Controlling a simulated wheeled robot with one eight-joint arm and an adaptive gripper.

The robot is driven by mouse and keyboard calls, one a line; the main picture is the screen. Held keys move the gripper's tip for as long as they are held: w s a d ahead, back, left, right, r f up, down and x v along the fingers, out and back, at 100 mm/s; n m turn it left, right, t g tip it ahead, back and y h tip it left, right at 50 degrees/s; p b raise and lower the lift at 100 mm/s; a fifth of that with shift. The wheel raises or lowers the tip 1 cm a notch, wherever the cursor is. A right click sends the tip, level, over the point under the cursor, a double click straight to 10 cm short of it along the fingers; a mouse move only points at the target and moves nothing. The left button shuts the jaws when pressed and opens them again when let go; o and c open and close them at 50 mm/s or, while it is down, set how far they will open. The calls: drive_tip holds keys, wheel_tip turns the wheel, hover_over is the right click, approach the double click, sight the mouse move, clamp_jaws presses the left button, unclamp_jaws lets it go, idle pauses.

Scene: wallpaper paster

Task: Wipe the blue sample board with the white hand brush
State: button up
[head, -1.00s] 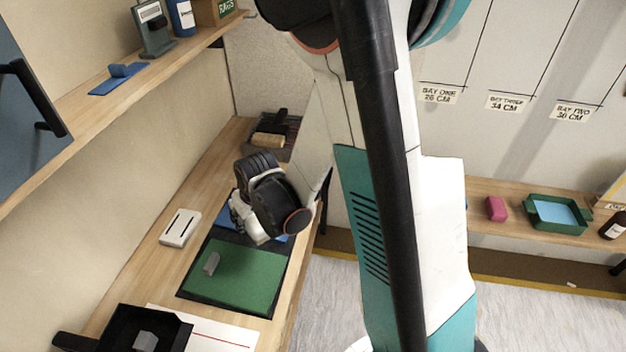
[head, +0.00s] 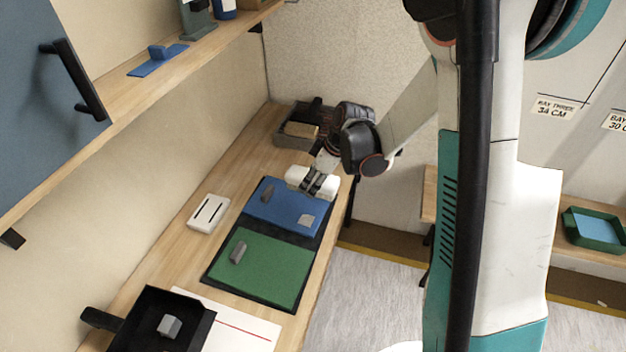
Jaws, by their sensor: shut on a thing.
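The blue sample board (head: 281,207) lies on the wooden bench, beyond the green board, both within a dark frame. A grey block and a pale square piece sit on the blue board. My gripper (head: 317,182) is shut on the white hand brush (head: 297,176), at the far right edge of the blue board. The brush's white ends show on either side of the dark fingers. I cannot tell whether the brush touches the board.
The green board (head: 262,268) bears a grey block. A white switch-like plate (head: 208,213) lies to the left. A grey tray (head: 291,140) stands at the back of the bench. A black tray (head: 150,318) and a white sheet (head: 248,328) are at the near end.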

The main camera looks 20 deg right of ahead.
wheel_tip(320, 180, down, 7)
drive_tip(key=b, duration=0.6)
drive_tip(key=shift+r, duration=0.2)
drive_tip(key=shift+s, duration=0.1)
